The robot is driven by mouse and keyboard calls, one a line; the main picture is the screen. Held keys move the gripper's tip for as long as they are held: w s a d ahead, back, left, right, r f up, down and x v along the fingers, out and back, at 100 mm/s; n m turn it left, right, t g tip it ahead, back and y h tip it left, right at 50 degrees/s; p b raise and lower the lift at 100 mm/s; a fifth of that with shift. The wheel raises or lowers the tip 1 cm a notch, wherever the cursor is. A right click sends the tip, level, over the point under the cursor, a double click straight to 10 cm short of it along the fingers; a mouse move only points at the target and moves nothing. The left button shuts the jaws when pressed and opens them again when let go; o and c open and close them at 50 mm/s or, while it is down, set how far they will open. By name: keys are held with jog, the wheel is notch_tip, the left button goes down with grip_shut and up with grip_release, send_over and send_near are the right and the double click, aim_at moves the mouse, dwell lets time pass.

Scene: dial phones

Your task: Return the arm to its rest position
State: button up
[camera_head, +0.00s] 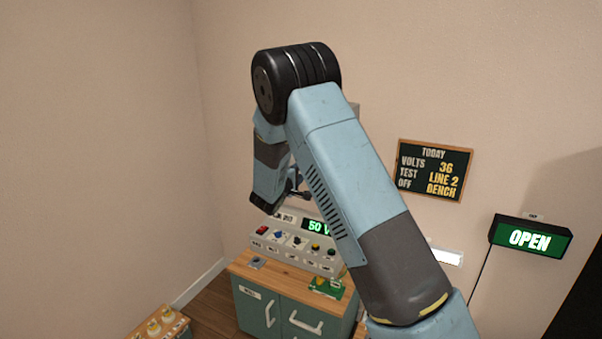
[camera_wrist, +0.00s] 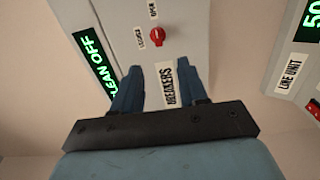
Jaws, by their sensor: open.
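My arm (camera_head: 345,170) rises from the lower right, bends at a black elbow joint and comes down over the bench. My gripper (camera_wrist: 160,69) is open and empty in the wrist view, its two blue fingers apart. A grey panel (camera_wrist: 118,18) marked BREAKERS lies beyond the fingers, with a red knob (camera_wrist: 156,35) between labels reading CLOSED and OPEN. I cannot tell the distance to it; no contact shows. In the head view the gripper end is largely hidden by my arm.
A grey console (camera_head: 292,247) with coloured knobs and a green display stands on a wooden-topped cabinet (camera_head: 262,310). A green item (camera_head: 326,288) lies on its top. A chalkboard (camera_head: 434,170) and lit OPEN sign (camera_head: 530,237) are on the wall. The left side is clear above a low stand (camera_head: 160,325).

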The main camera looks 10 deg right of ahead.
jog(key=shift+r, duration=0.1)
jog(key=s+d+r+m+g, duration=0.45)
jog(key=s+d+r, duration=0.3)
jog(key=s, duration=0.35)
jog(key=s+d+r+m+g, duration=0.4)
jog(key=s+d+r+g, duration=0.2)
jog(key=s+d, duration=0.45)
jog(key=s+a+r+y, duration=0.1)
jog(key=s+a+y, duration=0.2)
jog(key=s, duration=0.7)
jog(key=s+a+r+m+t+y, duration=0.1)
jog(key=s+a+y, duration=0.2)
jog(key=s, duration=0.7)
jog(key=s+a+r+m+y, duration=0.1)
jog(key=s+a+y, duration=0.3)
jog(key=s, duration=0.6)
jog(key=shift+r+y, duration=0.15)
jog(key=shift+y, duration=0.15)
jog(key=shift+t, duration=0.25)
